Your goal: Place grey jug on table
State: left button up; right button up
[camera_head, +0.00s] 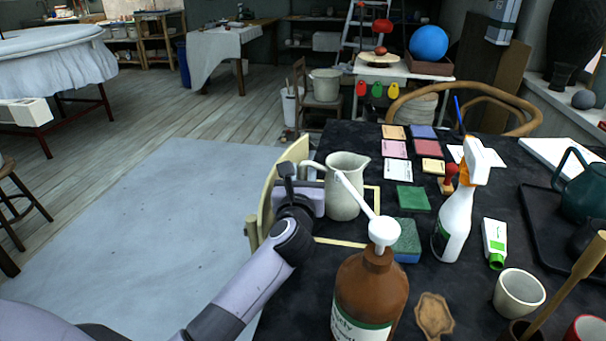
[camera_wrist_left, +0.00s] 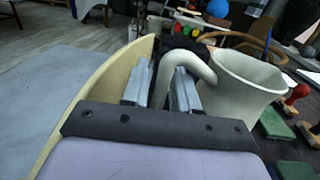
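The grey jug (camera_head: 345,188) is upright at the table's left edge, its spout to the right. In the left wrist view the jug (camera_wrist_left: 238,88) is at the right and its handle runs down between my fingers. My left gripper (camera_head: 308,180) is at the jug's handle, on its left side; in the wrist view the fingers (camera_wrist_left: 160,88) lie closely on both sides of the handle. The dark table (camera_head: 300,300) is under and around the jug. The jug's base is partly hidden, and I cannot tell whether it touches the table. My right gripper is not in view.
A brown bottle (camera_head: 370,295) with a white pump stands in front of the jug. A wooden strip (camera_head: 340,242) lies near its base. A green-blue sponge (camera_head: 407,240), spray bottle (camera_head: 455,220) and coloured tiles (camera_head: 412,198) are to the right. A curved wooden chair back (camera_head: 268,195) borders the left edge.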

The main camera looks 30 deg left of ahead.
pick_arm(q)
jog(key=shift+o, duration=0.5)
jog(key=shift+r, duration=0.15)
jog(key=shift+r, duration=0.1)
jog(key=v, duration=1.2)
jog(key=shift+p, duration=0.35)
